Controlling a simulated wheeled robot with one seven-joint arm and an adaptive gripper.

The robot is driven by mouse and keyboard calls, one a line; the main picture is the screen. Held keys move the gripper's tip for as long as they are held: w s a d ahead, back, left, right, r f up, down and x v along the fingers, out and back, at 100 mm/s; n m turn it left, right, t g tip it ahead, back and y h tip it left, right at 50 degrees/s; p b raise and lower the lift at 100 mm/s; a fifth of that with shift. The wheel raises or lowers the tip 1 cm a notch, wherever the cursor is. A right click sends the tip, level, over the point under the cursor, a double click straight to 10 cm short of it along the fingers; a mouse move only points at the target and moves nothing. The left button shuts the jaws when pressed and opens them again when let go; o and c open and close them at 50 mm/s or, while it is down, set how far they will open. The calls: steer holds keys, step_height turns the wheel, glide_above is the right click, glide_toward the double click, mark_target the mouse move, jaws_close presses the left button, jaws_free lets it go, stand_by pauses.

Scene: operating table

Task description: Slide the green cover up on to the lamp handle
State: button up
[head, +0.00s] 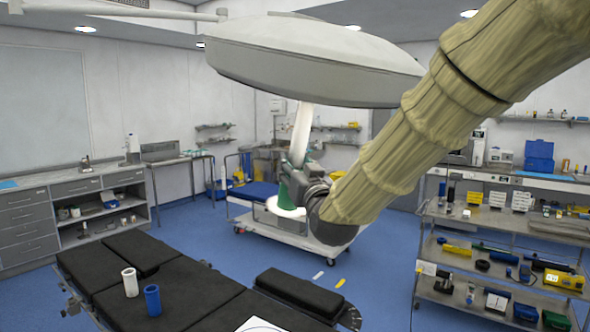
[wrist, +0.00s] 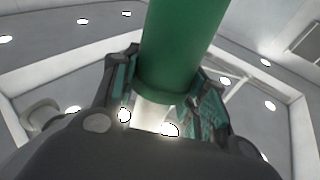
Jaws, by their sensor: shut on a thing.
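The lamp handle (head: 302,132) is a pale rod hanging down from the underside of the big surgical lamp (head: 310,65) in the head view. My gripper (head: 297,172) is at the handle's lower end. It is shut on the green cover (head: 285,197), a small part of which shows below the fingers. In the wrist view the green cover (wrist: 182,45) is a large tube between the fingers of my gripper (wrist: 165,92). A pale, bright piece shows past the tube's end; I cannot tell how far the handle is inside the cover.
A black operating table (head: 190,303) is at the lower left, with a white tube (head: 130,283) and a blue tube (head: 152,299) upright on it. A loaded trolley (head: 470,285) stands at the right. A white cart (head: 290,238) is behind my gripper. Blue floor lies between.

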steer(key=shift+s+d+r+p, duration=0.35)
steer(key=shift+r+p, duration=0.3)
steer(key=shift+r, duration=1.15)
steer(key=shift+s+d+r+p, duration=0.35)
steer(key=shift+r+p, duration=0.25)
steer(key=shift+r, duration=1.2)
steer(key=shift+s+d+r+p, duration=0.3)
steer(key=shift+r+p, duration=0.35)
steer(key=shift+r, duration=1.15)
stand_by(0.5)
steer(key=o, duration=1)
steer(key=shift+o, duration=0.2)
steer(key=shift+s, duration=0.1)
steer(key=v, duration=0.6)
steer(key=shift+r, duration=0.1)
steer(key=shift+s+d+f, duration=0.3)
steer(key=shift+s+f, duration=0.05)
steer(key=shift+s, duration=0.3)
glide_toward(306, 124)
steer(key=shift+s+d, duration=0.15)
steer(key=shift+s, duration=0.05)
